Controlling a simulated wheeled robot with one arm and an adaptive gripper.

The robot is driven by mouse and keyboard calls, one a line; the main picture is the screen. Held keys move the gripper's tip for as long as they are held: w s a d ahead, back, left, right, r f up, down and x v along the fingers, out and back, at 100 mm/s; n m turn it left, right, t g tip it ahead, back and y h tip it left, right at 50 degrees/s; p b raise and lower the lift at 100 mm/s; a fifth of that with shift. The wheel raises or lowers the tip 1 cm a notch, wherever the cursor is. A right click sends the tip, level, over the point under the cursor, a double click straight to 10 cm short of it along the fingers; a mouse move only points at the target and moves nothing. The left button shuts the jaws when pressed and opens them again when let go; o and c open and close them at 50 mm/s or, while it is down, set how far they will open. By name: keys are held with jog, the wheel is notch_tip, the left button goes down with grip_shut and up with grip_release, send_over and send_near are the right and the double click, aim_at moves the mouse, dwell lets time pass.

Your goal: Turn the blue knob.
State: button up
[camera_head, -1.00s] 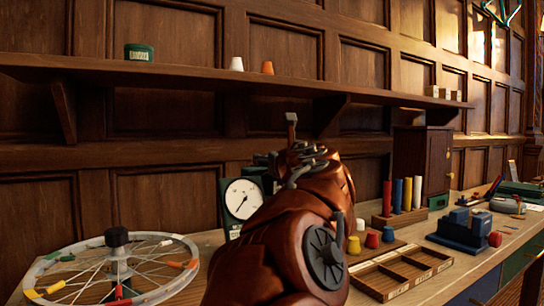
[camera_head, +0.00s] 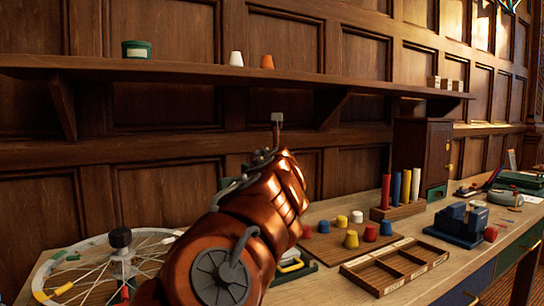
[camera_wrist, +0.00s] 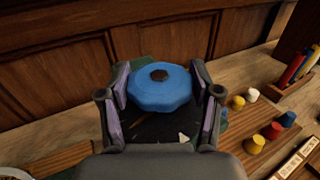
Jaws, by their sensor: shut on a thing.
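The blue knob (camera_wrist: 158,96) is a faceted round knob with a dark centre, in the middle of the wrist view. It sits on a dark green-black housing, of which only a part shows. My gripper (camera_wrist: 161,84) has one finger on each side of the knob and is shut on it. In the head view my copper-coloured arm covers the knob and most of the housing, so I cannot see the grip from there.
A spoked wheel (camera_head: 75,266) lies at the left of the bench. Coloured cups (camera_head: 351,239), a divided wooden tray (camera_head: 432,246), upright coloured rods (camera_head: 386,192) and a blue block device (camera_head: 457,225) stand to the right. A shelf (camera_head: 200,70) runs above.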

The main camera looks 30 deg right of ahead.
jog(key=o, duration=1.1)
jog(key=shift+o, duration=0.2)
jog(key=v, duration=0.7)
jog(key=shift+s+a, duration=0.15)
jog(key=shift+s, duration=0.05)
